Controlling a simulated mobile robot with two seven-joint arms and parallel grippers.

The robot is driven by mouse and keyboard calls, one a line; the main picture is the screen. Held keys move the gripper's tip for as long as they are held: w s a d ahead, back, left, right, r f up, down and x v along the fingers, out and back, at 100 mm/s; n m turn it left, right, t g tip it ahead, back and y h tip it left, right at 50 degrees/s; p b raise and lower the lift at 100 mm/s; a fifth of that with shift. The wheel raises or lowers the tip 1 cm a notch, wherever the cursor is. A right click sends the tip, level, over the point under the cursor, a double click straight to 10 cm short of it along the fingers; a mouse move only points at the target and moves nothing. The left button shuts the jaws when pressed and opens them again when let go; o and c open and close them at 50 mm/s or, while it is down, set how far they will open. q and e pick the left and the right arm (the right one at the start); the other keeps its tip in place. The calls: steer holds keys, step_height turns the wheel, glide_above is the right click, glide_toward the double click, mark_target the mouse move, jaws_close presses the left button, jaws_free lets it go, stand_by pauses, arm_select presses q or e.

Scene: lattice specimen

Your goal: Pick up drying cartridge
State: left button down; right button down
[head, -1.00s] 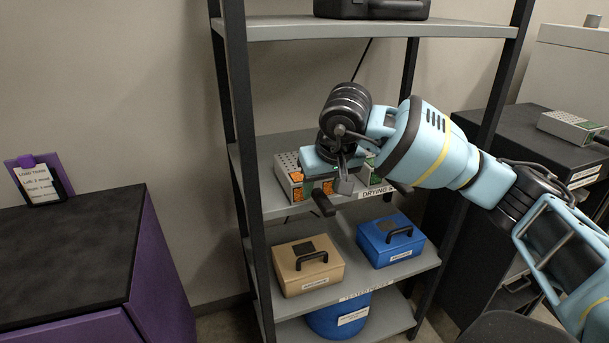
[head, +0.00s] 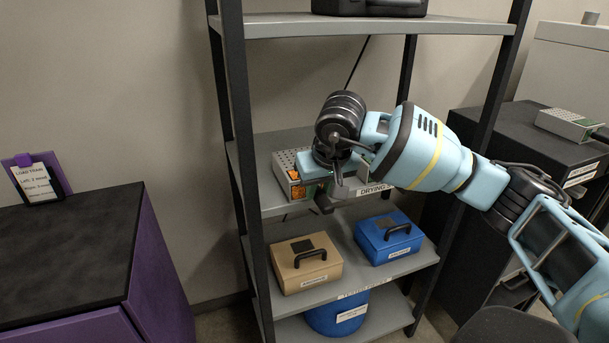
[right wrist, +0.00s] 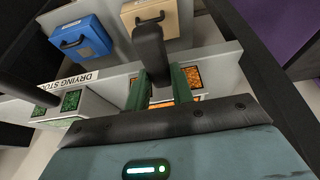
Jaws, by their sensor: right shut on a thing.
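A drying cartridge (head: 283,165) with a grey perforated top and orange windows sits on the middle shelf. Its orange windows (right wrist: 194,78) also show in the right wrist view. My right gripper (head: 333,194) is at its right part, shut on it; the head view hides much of the contact. In the right wrist view a dark finger (right wrist: 149,50) reaches across in front of the orange windows. My left gripper is not in view.
Below are a tan case (head: 300,272) and a blue case (head: 390,238). A black shelf post (head: 242,130) stands close left, and the upper shelf (head: 280,25) is above. Another cartridge (head: 569,123) lies on the dark cabinet at right. A purple cabinet (head: 155,265) stands at left.

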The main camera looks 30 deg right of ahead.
steer(key=shift+r, duration=0.1)
step_height(320, 180, up, 10)
stand_by(0.4)
steer(key=c, duration=1.7)
jaws_free()
steer(key=shift+c, duration=0.2)
jaws_close()
